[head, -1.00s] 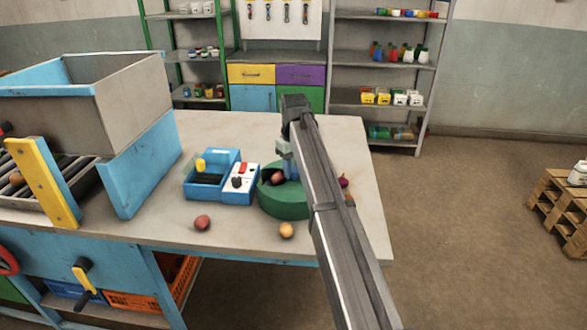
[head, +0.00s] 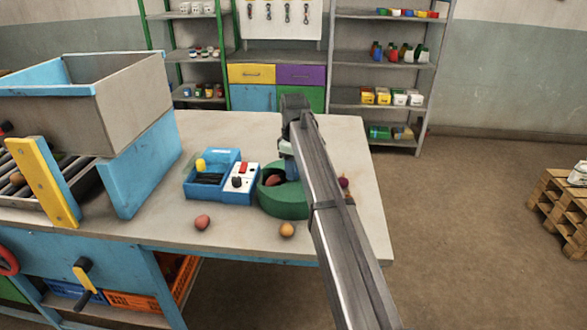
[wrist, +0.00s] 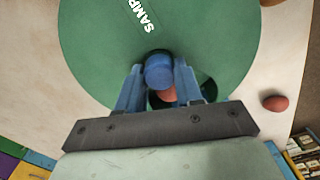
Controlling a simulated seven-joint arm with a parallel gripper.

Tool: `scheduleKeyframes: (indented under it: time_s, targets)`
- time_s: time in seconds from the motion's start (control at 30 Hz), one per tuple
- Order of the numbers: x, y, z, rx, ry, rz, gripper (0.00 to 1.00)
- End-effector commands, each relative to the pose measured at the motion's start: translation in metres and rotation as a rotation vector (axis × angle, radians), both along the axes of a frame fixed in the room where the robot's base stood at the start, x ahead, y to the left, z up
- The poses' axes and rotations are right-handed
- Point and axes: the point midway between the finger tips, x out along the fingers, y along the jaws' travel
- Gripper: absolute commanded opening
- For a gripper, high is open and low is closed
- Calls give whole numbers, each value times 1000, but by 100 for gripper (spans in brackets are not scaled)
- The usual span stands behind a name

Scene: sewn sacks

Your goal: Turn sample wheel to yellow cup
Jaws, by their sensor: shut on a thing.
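The sample wheel (head: 283,205) is a green round drum on the table. In the wrist view the green disc (wrist: 205,40) carries white lettering of which "SAMP" shows. A blue knob (wrist: 159,70) stands up from it near its edge. My gripper (wrist: 158,78) is shut on this knob, one blue finger on each side. A reddish round thing (wrist: 167,95) shows just behind the knob, beside a dark opening partly hidden by my right finger. In the head view my arm covers the wheel's right side. I cannot make out a yellow cup.
A blue and white box (head: 222,180) with a yellow knob and red and black controls stands close left of the wheel. Two potato-like items, one reddish (head: 202,222) and one tan (head: 287,230), lie in front. A large bin (head: 130,85) stands at the left.

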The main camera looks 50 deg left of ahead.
Motion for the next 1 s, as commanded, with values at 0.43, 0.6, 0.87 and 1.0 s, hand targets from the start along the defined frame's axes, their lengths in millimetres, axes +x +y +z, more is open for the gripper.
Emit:
scheduleKeyframes:
  time_s: [0.43, 0.6, 0.87, 1.0]
  targets:
    - [0, 0, 0, 0, 0, 222, 0]
    - [0, 0, 0, 0, 0, 307, 0]
    - [-1, -1, 0, 0, 0, 438, 0]
    - [-1, -1, 0, 0, 0, 507, 0]
